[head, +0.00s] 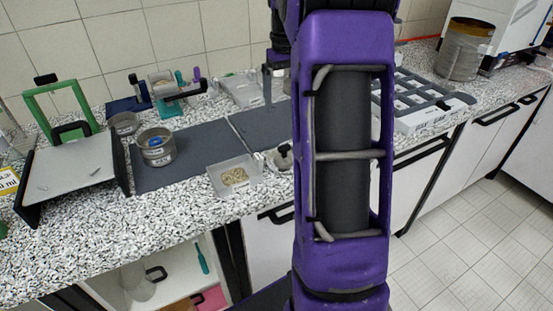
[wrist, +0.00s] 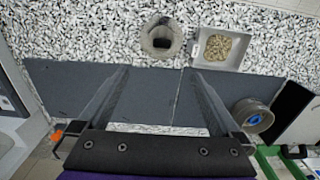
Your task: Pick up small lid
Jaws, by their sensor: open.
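The small lid (head: 281,158) looks like a grey round disc with a dark knob, lying on the speckled counter right of a pellet tray and partly hidden by my arm. In the wrist view the lid (wrist: 161,39) lies flat near the top, beyond the fingertips. My gripper (wrist: 157,72) is open and empty, its two fingers spread over the dark mats, apart from the lid. In the head view my arm hides most of the gripper.
A clear tray (head: 218,179) of beige pellets sits close beside the lid. A metal sieve (head: 157,154) with blue inside stands on the dark mat (head: 205,141). A green-framed stand (head: 62,110) is at left, a grey rack (head: 425,122) at right. The counter's front edge runs near the lid.

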